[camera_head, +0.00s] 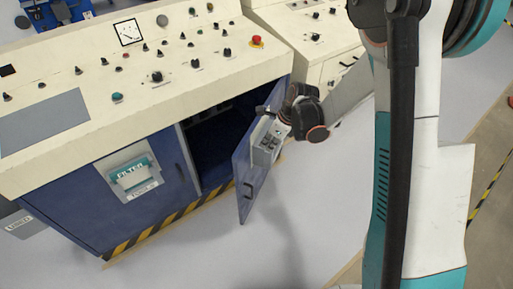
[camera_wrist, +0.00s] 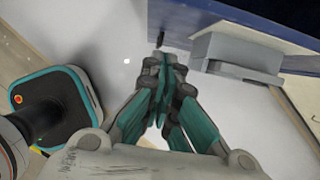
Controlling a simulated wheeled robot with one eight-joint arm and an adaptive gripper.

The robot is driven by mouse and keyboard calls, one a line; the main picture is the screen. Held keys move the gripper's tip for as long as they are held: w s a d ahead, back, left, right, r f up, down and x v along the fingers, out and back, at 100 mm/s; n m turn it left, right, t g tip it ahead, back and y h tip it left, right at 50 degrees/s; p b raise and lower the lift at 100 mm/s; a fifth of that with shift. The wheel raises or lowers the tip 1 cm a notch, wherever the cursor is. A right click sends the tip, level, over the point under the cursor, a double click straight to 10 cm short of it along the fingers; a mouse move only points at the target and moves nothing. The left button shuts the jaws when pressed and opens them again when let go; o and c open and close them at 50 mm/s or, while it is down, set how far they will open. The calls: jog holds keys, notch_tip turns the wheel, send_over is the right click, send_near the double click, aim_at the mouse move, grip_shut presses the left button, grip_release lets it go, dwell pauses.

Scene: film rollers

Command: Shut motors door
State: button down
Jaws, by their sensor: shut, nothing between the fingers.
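The blue motors door (camera_head: 243,184) stands open, swung outward from the cream and blue control cabinet. A dark handle shows low on it. A light grey box with dark buttons or sockets (camera_head: 266,147) is at the door's upper part. My gripper (camera_head: 268,112) is at the upper part of the door, beside this box; its fingertips are hard to make out there, and I cannot tell if they touch the door. In the wrist view my gripper (camera_wrist: 170,62) is shut and empty, with a blue panel edge (camera_wrist: 262,28) and a grey box (camera_wrist: 235,55) just ahead and right.
The cabinet opening (camera_head: 218,140) is dark inside. The console top (camera_head: 185,65) carries knobs and a red emergency button (camera_head: 256,40). A panel marked FILTER (camera_head: 133,175) is left of the opening. A second cream console (camera_head: 315,40) stands close behind the door. Light floor (camera_head: 200,240) in front is clear.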

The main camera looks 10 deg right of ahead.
jog(key=w+a+f+b, duration=0.3)
jog(key=a+f+b, duration=0.2)
jog(key=f, duration=0.3)
jog(key=shift+w+a+f, duration=0.35)
jog(key=shift+a, duration=0.4)
